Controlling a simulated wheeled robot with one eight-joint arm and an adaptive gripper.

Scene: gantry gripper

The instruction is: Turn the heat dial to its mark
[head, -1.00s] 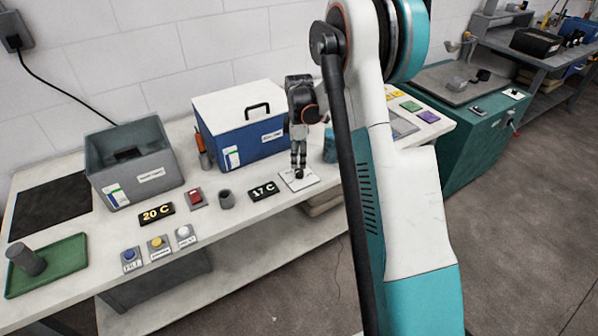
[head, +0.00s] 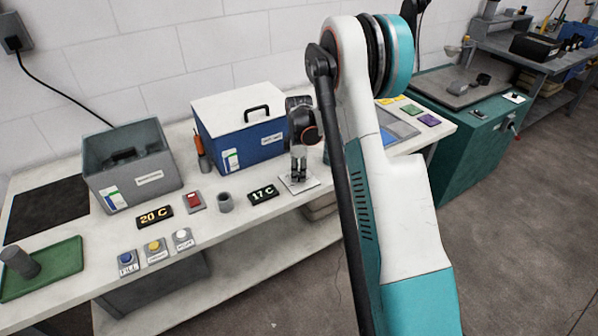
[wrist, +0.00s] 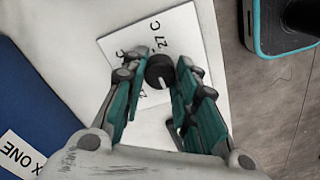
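The heat dial (wrist: 160,71) is a round black knob with a white pointer line, on a white plate (wrist: 205,50) printed with temperature labels; "27 C" is readable and others are partly covered. In the head view the plate (head: 311,187) lies at the front edge of the bench. My gripper (wrist: 163,72) points down at the dial, one finger on each side of the knob, with no clear gap showing. Whether the fingers press on it cannot be told. In the head view my gripper (head: 299,179) hides most of the knob. The pointer runs toward the plate's lower side in the wrist view.
Displays read "20 C" (head: 155,217) and "17 C" (head: 263,197). A grey cup (head: 225,202) and red switch (head: 194,202) stand between them. A blue box with white lid (head: 240,125) is close behind my gripper. Several push buttons (head: 156,250) line the front.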

